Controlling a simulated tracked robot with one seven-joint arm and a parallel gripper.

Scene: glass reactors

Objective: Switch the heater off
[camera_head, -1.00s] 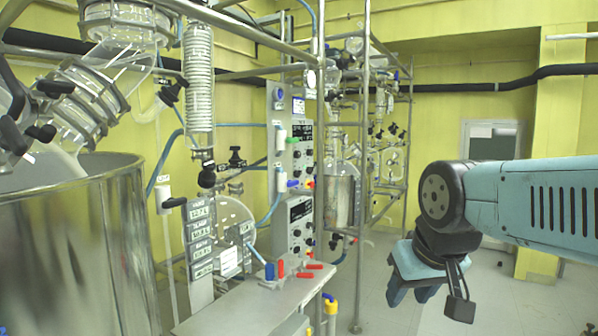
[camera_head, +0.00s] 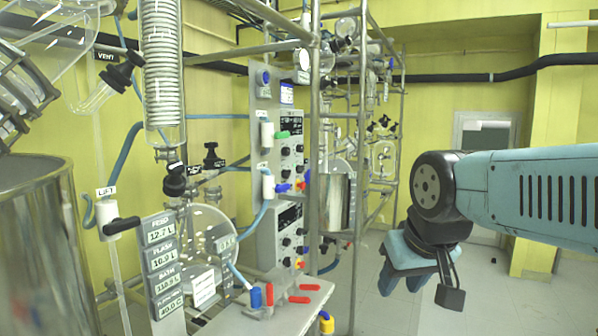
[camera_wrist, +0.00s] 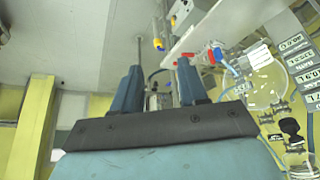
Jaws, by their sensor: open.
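A grey control panel (camera_head: 279,165) stands near the middle of the head view. It carries black knobs, dark displays, and red and blue controls. Which control belongs to the heater cannot be read. A lower panel box (camera_head: 290,240) has a dark display, several black knobs and a red-and-yellow button. My gripper (camera_head: 401,284) hangs pointing down at the right, well apart from the panel. In the wrist view my gripper (camera_wrist: 158,68) shows two blue fingers spread apart with nothing between them.
A grey bench (camera_head: 262,322) with red and blue valve handles stands in front of the panel. A large metal vessel (camera_head: 45,250) and glassware fill the left. A steel frame post (camera_head: 312,130) rises beside the panel. Open floor (camera_head: 480,285) lies at right.

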